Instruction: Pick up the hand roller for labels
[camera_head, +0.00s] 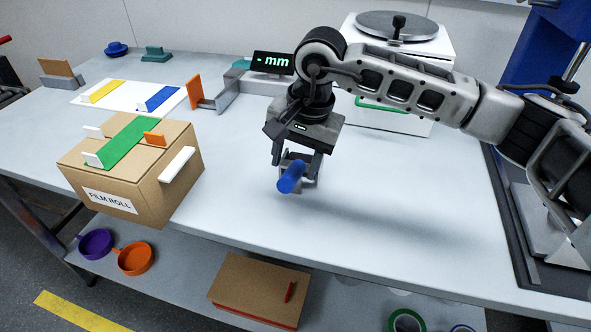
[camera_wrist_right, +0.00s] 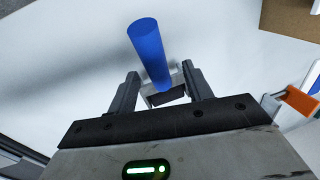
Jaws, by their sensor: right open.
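The hand roller has a blue cylindrical handle (camera_head: 291,177). A pale frame with a dark roller shows partly behind the handle in the right wrist view (camera_wrist_right: 166,95). My right gripper (camera_head: 298,163) points down over the table, its two fingers apart, with the roller between or just below them. In the right wrist view the blue handle (camera_wrist_right: 147,45) rises between the open fingers (camera_wrist_right: 160,76), with gaps on both sides. I cannot tell how far the fingertips are above the table. My left gripper is not in view.
A cardboard box labelled FILM ROLL (camera_head: 135,180) stands at the table's left front edge. A white board with yellow and blue blocks (camera_head: 125,103), an mm display (camera_head: 272,62) and a white machine (camera_head: 385,110) lie farther back. The white table (camera_head: 420,215) is clear right of the gripper.

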